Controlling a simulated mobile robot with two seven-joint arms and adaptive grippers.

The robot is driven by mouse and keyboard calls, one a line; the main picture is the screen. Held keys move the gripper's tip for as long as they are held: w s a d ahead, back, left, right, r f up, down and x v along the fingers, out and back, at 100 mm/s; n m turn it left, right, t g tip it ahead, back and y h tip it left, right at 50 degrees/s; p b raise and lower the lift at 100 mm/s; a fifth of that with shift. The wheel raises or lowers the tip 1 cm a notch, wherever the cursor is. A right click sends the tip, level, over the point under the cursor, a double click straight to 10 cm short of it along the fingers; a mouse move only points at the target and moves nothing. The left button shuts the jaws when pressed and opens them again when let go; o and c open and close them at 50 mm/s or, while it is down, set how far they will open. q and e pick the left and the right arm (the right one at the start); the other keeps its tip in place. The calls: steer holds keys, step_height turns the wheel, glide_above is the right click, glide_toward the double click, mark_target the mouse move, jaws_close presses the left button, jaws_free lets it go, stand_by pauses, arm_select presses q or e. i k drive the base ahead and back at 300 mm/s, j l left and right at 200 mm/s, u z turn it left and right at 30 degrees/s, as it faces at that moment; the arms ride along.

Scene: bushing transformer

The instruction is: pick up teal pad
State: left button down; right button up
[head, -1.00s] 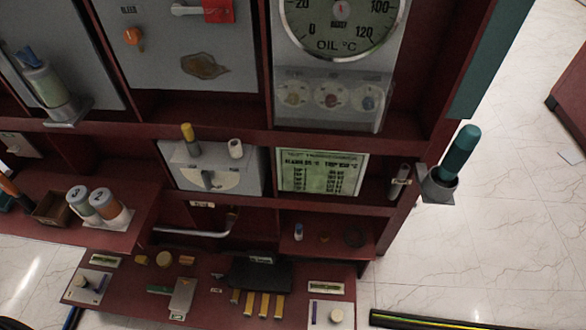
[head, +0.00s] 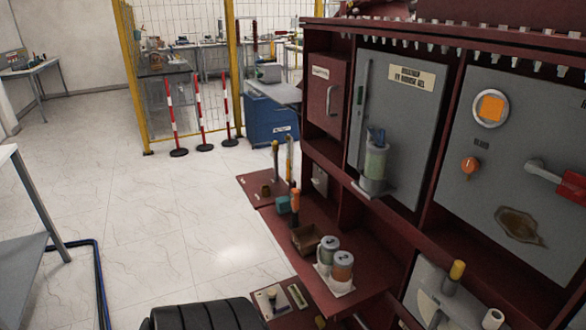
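A small teal block (head: 283,205), which looks like the teal pad, is on the dark red lower shelf of the cabinet, left of the middle of the head view. It stands close beside an upright orange-handled tool (head: 295,200). It is small in the picture, so its exact shape and what it rests on are hard to tell. Neither of my grippers shows in the head view.
An open brown box (head: 306,238) and two numbered cans (head: 335,263) stand nearer on the shelf. A dark ribbed shape is at the bottom edge. The tiled floor (head: 150,220) to the left is clear. Striped posts (head: 201,115) and a blue cabinet (head: 268,120) stand behind.

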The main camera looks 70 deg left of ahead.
mark_target(283, 203)
steer(key=u, duration=2.15)
steer(key=z, duration=0.95)
steer(key=u, duration=0.45)
steer(key=i+j+u, duration=0.1)
steer(key=u, duration=0.8)
steer(key=i+u, duration=0.1)
steer(key=u, duration=0.3)
steer(key=i+u, duration=0.1)
steer(key=i, duration=3.1)
